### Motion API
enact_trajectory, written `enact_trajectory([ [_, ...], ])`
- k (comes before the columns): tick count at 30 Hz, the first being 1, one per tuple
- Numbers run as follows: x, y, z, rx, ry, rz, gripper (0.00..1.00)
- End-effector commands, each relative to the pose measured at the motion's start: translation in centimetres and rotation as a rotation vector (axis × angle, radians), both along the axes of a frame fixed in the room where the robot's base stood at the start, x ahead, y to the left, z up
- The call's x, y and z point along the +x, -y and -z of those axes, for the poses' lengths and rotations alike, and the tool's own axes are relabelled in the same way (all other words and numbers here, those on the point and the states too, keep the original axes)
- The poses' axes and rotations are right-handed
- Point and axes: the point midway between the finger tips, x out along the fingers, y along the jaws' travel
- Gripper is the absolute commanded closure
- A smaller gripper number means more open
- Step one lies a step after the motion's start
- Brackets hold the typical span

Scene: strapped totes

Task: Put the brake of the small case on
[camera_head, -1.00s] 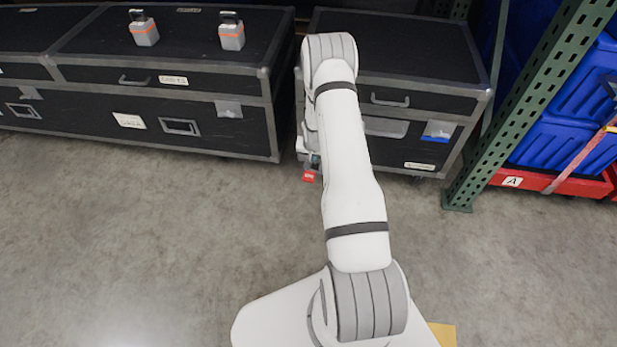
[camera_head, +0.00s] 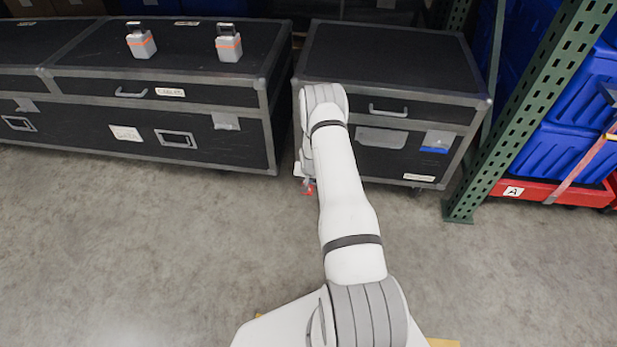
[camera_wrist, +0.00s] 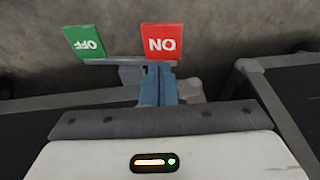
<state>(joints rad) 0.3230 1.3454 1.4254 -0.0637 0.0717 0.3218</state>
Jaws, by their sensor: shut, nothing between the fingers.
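The small case (camera_head: 385,55) is the black case with grey edges on the right, behind my arm. At its lower left front, a red ON tab (camera_head: 310,190) shows beside my arm. In the wrist view the red ON tab (camera_wrist: 162,41) and a green OFF tab (camera_wrist: 85,42) sit side by side on a grey pedal bar, lettering upside down. My gripper (camera_wrist: 160,70) is shut and empty, its blue-grey fingers ending at the edge of the red tab. I cannot tell whether they touch it. In the head view my arm hides most of the gripper.
A long black case (camera_head: 170,65) stands to the left, with two grey-orange blocks (camera_head: 141,44) (camera_head: 228,47) on top. A green rack post (camera_head: 530,110) stands right, before blue totes (camera_head: 565,145) on a red base (camera_head: 550,192). The floor in front is clear.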

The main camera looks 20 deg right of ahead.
Motion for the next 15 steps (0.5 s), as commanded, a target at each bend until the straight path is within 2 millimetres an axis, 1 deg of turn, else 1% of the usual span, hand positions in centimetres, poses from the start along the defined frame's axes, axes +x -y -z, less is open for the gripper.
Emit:
enact_trajectory([
  [1, 0.0, -0.2, 1.3, 0.000, -0.001, -0.002, 1.00],
  [6, 0.3, -0.6, 3.1, 0.000, 0.000, 0.000, 1.00],
  [10, 0.4, -0.7, 3.5, -0.001, 0.001, -0.001, 1.00],
  [15, 0.4, -0.7, 3.6, -0.001, 0.001, 0.000, 1.00],
])
